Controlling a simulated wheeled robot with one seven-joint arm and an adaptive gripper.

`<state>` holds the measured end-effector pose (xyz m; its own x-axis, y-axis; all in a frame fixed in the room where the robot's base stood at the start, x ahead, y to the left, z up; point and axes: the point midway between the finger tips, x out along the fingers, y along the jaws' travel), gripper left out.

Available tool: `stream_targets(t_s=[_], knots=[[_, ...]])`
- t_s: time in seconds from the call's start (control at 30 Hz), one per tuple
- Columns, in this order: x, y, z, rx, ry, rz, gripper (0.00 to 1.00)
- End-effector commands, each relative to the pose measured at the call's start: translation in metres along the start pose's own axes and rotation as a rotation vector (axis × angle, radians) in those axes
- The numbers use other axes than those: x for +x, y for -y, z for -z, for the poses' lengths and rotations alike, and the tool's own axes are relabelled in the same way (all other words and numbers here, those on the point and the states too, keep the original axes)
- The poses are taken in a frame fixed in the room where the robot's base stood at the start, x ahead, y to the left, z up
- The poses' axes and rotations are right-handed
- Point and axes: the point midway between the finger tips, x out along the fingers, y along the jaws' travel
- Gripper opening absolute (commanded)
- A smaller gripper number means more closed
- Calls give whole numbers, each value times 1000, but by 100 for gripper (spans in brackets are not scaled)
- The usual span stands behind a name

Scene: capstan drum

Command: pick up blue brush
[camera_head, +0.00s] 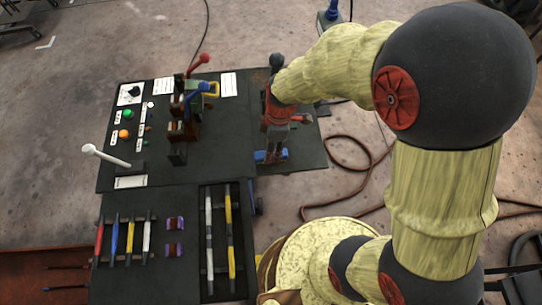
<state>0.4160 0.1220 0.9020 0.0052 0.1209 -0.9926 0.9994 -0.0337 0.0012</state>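The blue brush (115,239) appears to be the slim blue stick lying in a rack on the dark table (170,201) at the lower left. It lies between a red stick (99,240) and a yellow stick (130,238). My gripper (272,150) hangs above the right part of the upper black panel, well up and to the right of the blue brush. It is small and dark, and its fingers are too unclear to tell open from shut. A blue piece (263,156) shows at its tips; I cannot tell whether they touch.
A white stick (147,239) and purple blocks (175,236) lie right of the brushes. A tray (205,292) holds longer bars. A white lever (105,156), coloured buttons (127,115) and upright handles (185,110) stand on the panel. A cable (350,165) lies on the floor.

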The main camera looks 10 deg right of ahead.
Motion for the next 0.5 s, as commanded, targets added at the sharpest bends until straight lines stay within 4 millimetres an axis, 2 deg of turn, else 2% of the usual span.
stream_targets(t_s=[0.23,0.5], knots=[[38,-1,-7,0,2,3,47],[43,-1,-6,0,1,1,47]])
